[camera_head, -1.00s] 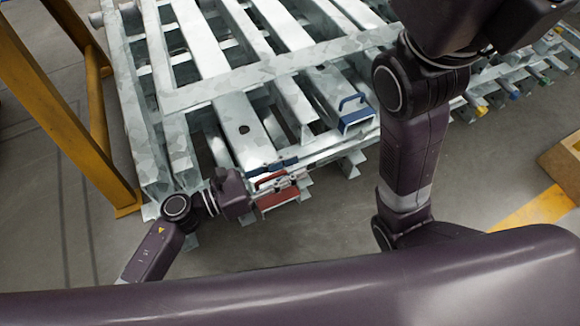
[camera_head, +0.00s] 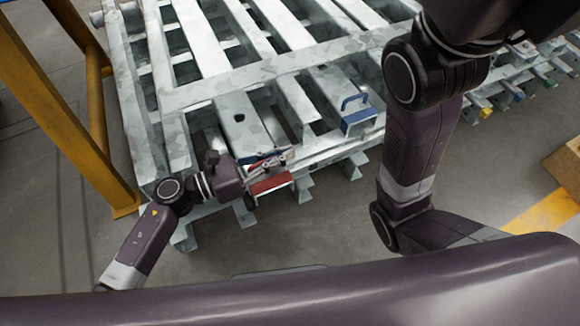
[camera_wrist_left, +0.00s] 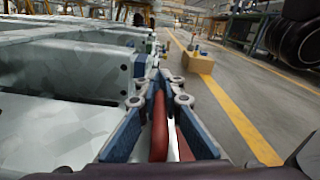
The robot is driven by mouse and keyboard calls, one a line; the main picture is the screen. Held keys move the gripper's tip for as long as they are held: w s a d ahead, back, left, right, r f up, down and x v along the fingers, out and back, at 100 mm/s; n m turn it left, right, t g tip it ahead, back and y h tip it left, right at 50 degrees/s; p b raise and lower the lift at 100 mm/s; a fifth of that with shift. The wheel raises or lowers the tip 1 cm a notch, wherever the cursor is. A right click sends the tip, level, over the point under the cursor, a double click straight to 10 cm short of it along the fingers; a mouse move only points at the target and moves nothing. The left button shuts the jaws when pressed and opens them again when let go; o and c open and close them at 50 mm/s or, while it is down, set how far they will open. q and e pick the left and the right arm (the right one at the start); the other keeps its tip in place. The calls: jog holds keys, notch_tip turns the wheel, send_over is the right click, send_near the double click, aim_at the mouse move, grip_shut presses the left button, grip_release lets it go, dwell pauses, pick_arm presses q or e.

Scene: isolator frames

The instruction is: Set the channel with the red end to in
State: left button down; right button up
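The channel with the red end is a galvanised bar with a round hole (camera_head: 238,118) in the frame. Its red end plate (camera_head: 271,184) faces the near side, close to the frame's front edge. My left gripper (camera_head: 272,160) is at this end, and its fingers look closed about the red handle. In the left wrist view the red handle (camera_wrist_left: 159,125) lies between the two blue-padded fingers of this gripper (camera_wrist_left: 166,88), nearer the left pad. A narrow pale gap shows beside it. My right arm crosses the right of the head view; its gripper is out of sight.
A neighbouring channel has a blue end with a blue handle (camera_head: 356,113). Several coloured ends, one yellow (camera_head: 486,112), line the right. A yellow post (camera_head: 62,110) stands at left. A cardboard box (camera_head: 566,165) is at far right. The near floor is clear.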

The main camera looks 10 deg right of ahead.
pick_arm(q)
jog(key=shift+w+a, duration=0.1)
jog(key=shift+w, duration=0.15)
jog(key=c, duration=2)
grip_release()
jog(key=shift+s, duration=0.1)
jog(key=shift+c, duration=0.2)
notch_tip(320, 180, up, 10)
